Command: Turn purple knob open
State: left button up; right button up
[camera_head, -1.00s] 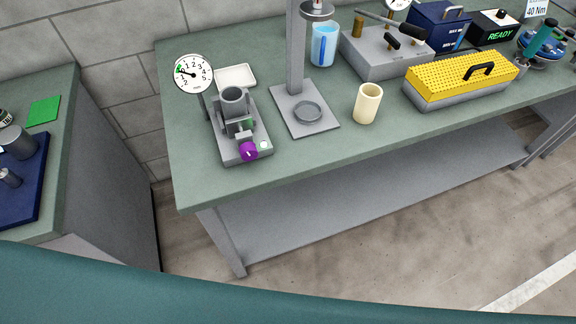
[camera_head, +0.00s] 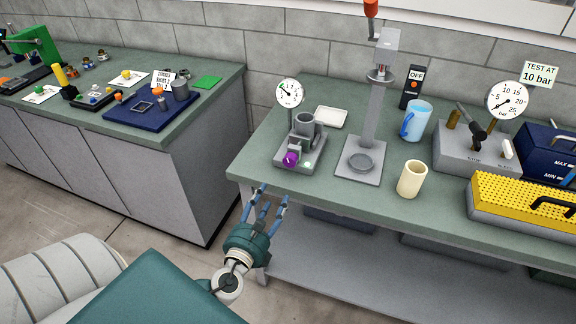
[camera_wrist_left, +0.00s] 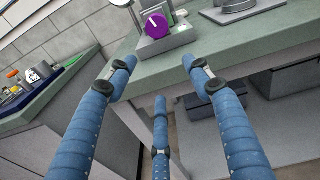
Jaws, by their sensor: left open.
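The purple knob (camera_head: 290,159) is on the front of a small grey fixture (camera_head: 313,154) with an upright cylinder, near the left end of the green bench. A round gauge (camera_head: 290,93) stands behind the fixture. In the left wrist view the knob (camera_wrist_left: 156,26) shows a pale pointer line, beyond the fingers. My left gripper (camera_head: 267,198) is open and empty, in front of the bench edge, short of the knob and not touching it. In the wrist view its blue fingers (camera_wrist_left: 158,85) are spread apart. My right gripper is not in view.
A press stand (camera_head: 362,162), cream cup (camera_head: 411,179), blue jug (camera_head: 417,120) and white tray (camera_head: 331,117) share the bench (camera_head: 262,160). A yellow perforated box (camera_head: 525,205) is at right. Another bench with a blue mat (camera_head: 150,112) stands left across a gap.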

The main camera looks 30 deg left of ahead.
aim_at(289, 164)
pick_arm(q)
jog(key=shift+m+t, duration=0.5)
jog(key=shift+m, duration=0.1)
jog(key=w+r, duration=0.1)
jog(key=w, duration=0.2)
jog(key=w+a+r+p, duration=0.1)
jog(key=w, duration=0.3)
jog(key=w+r+p, duration=0.1)
jog(key=w, duration=0.3)
jog(key=shift+a+r, duration=0.25)
jog(key=shift+a, duration=0.15)
jog(key=c, duration=1.1)
jog(key=shift+f, duration=0.1)
jog(key=shift+c, duration=0.2)
